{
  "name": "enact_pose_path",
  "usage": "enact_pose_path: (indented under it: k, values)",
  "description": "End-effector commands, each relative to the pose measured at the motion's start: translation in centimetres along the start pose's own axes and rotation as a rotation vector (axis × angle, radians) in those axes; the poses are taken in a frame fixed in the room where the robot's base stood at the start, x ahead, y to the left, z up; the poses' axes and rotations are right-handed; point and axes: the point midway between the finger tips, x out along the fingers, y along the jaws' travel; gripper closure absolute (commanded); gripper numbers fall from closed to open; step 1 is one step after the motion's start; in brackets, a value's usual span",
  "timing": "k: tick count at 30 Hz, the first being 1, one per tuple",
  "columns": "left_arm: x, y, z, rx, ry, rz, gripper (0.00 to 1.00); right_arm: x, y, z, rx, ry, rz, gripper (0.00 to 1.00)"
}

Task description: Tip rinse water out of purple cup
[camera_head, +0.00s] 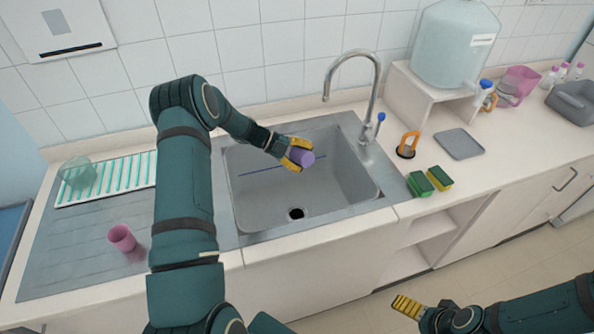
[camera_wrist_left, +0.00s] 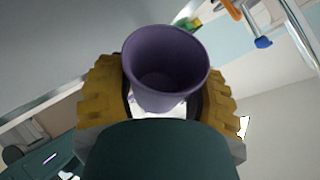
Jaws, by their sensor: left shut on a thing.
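The purple cup (camera_head: 306,158) is held over the sink basin (camera_head: 265,198) by my left gripper (camera_head: 297,153). The gripper's yellow fingers close around the cup's sides. In the head view the cup looks tilted well over, towards the right. In the left wrist view I look into the mouth of the purple cup (camera_wrist_left: 165,65), between the fingers of the left gripper (camera_wrist_left: 160,95). Its inside is dark, and I cannot tell whether water is in it. My right gripper (camera_head: 408,307) is at the bottom right, in front of the counter, apart from the cup.
A curved tap (camera_head: 378,85) stands behind the sink. A pink cup (camera_head: 122,238) stands on the left drainboard, near a rack (camera_head: 115,180) with a clear beaker (camera_head: 77,173). Sponges (camera_head: 420,184) and an orange-handled item (camera_head: 408,144) are right of the sink.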

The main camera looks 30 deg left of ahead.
Motion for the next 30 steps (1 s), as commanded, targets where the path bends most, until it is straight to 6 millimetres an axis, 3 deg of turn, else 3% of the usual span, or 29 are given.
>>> enact_pose_path:
  k: [30]
  values:
    - [-0.47, -0.26, 0.39, -0.093, 0.094, -0.040, 0.80, 0.90, 0.30, 0.10, 0.000, 0.000, 0.002, 0.00]
